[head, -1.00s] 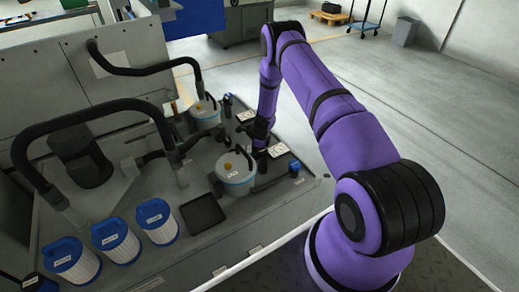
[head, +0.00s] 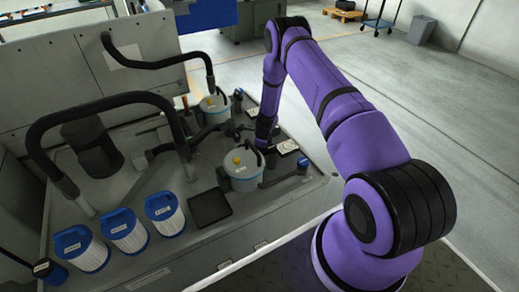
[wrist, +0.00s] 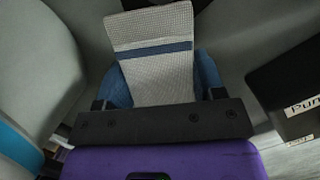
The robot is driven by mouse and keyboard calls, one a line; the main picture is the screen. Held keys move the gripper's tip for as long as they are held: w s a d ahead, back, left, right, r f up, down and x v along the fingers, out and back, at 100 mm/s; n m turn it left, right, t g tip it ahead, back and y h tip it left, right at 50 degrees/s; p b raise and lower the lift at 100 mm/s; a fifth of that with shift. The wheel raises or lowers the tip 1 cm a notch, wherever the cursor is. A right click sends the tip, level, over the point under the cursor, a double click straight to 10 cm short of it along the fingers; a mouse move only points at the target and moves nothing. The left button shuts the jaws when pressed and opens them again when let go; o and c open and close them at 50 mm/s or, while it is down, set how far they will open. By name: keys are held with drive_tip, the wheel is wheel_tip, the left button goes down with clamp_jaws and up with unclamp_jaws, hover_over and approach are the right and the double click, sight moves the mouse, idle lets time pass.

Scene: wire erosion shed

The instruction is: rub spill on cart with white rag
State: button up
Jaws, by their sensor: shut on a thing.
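The white rag (wrist: 155,60), a pale waffle-weave cloth with a blue stripe, is in my gripper (wrist: 160,92) in the wrist view. The jaws are shut on it, and the cloth extends up past the dark gripper body. Blue patches show on both sides of the rag; I cannot tell what they are. In the head view my gripper is down at the far side of the near grey pot, mostly hidden. I cannot make out the rag in the head view. No spill shows clearly, and I cannot tell which surface is the cart.
A grey worktop holds the near pot (head: 242,174), another pot (head: 214,108), a black tray (head: 210,208) and several blue-capped filters (head: 165,213). Black hoses (head: 100,100) arch over it. A dark labelled block (wrist: 290,78) is at the right in the wrist view. Open floor (head: 455,130) lies right.

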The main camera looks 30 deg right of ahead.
drive_tip(key=shift+w+d, duration=0.3)
drive_tip(key=shift+d, duration=0.5)
drive_tip(key=shift+s+d, duration=0.15)
drive_tip(key=shift+d, duration=1.4)
drive_tip(key=shift+s+d, duration=0.1)
drive_tip(key=shift+d, duration=1.4)
drive_tip(key=shift+f, duration=0.1)
drive_tip(key=shift+a+f, duration=0.1)
drive_tip(key=shift+a, duration=4.4)
drive_tip(key=shift+w+a+r, duration=0.1)
drive_tip(key=shift+w+r, duration=0.05)
drive_tip(key=shift+r, duration=0.95)
drive_tip(key=shift+w+a+r, duration=0.1)
drive_tip(key=shift+r, duration=1)
drive_tip(key=shift+v, duration=0.85)
drive_tip(key=shift+d, duration=0.2)
